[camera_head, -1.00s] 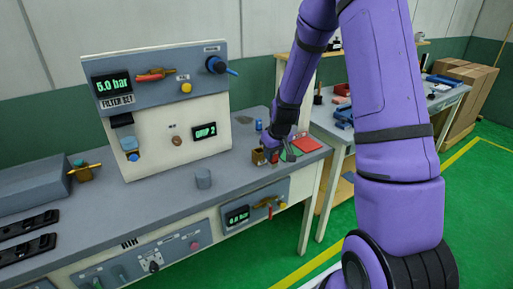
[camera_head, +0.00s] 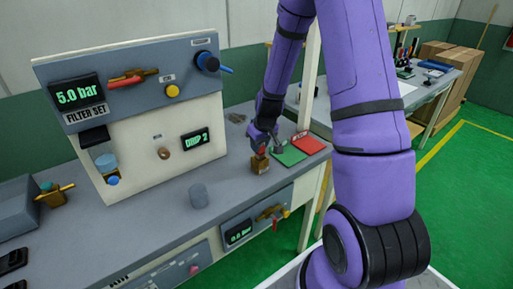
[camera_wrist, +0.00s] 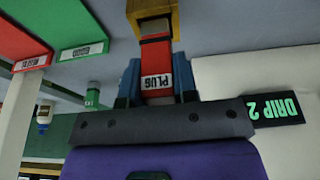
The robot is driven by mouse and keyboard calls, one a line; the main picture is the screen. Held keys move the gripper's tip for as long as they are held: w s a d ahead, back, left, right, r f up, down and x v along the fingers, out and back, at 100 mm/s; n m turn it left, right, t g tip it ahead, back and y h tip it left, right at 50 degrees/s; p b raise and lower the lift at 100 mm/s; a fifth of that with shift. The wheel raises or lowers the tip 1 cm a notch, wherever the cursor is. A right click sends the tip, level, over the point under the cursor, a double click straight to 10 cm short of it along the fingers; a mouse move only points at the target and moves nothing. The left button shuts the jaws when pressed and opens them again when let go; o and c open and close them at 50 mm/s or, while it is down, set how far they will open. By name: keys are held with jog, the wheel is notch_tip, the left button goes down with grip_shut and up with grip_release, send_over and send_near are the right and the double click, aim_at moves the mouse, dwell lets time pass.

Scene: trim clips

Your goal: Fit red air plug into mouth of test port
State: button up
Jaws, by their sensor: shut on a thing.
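The red air plug (camera_wrist: 156,55), marked PLUG, is between the blue fingers of my gripper (camera_wrist: 158,85) in the wrist view. My gripper (camera_head: 262,146) is shut on it, over the bench right of the panel. The plug's far end meets a brass-yellow block (camera_wrist: 150,9); I cannot tell how deep it sits. In the head view this block (camera_head: 260,165) stands on the bench directly below my gripper, with a little red of the plug (camera_head: 262,152) above it. A round copper-coloured port (camera_head: 164,153) is on the white panel, left of my gripper; its label is too small to read.
The upright panel (camera_head: 130,135) rises at left. Bench between cylinder and block is clear.

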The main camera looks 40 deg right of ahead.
aim_at(260, 151)
jog(key=shift+f, duration=1.3)
jog(key=shift+f, duration=0.2)
jog(key=o, duration=0.9)
jog(key=shift+s+a, duration=0.1)
jog(key=shift+a, duration=0.05)
